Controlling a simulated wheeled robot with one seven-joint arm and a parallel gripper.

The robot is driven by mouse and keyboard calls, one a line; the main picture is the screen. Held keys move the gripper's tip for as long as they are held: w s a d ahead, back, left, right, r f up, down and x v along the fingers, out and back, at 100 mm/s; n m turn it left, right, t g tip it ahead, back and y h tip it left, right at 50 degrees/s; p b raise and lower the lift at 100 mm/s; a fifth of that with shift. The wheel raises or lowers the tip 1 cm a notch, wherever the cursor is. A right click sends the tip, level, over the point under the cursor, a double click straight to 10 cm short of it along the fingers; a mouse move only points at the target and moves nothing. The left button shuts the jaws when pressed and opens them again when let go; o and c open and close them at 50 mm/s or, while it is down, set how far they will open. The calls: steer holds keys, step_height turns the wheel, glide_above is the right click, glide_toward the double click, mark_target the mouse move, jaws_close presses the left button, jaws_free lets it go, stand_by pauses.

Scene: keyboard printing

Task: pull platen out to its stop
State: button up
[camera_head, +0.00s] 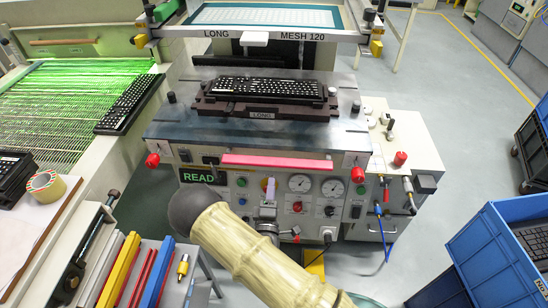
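The platen (165,128) is a grey metal plate on top of the machine, under the raised screen frame. A dark keyboard (265,87) lies on it in a brown fixture marked LONG (262,114). A long pink-red bar (277,161) runs along the platen's front edge, with a red knob (152,160) at the left and another (361,159) at the right. My beige arm with a dark rounded joint crosses the lower middle. Grey parts show just beyond it, in front of the panel; I cannot tell whether they are my gripper. No clear fingertips show, and nothing is seen touching the bar.
The front panel carries a READY display (199,177), gauges and switches, partly hidden by my arm. Coloured bars and tools lie at lower left. Blue crates (495,255) stand at lower right.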

mark_target(275, 158)
steer(key=p+x, duration=0.1)
steer(key=x, duration=1)
steer(key=shift+w, duration=0.25)
jaws_close()
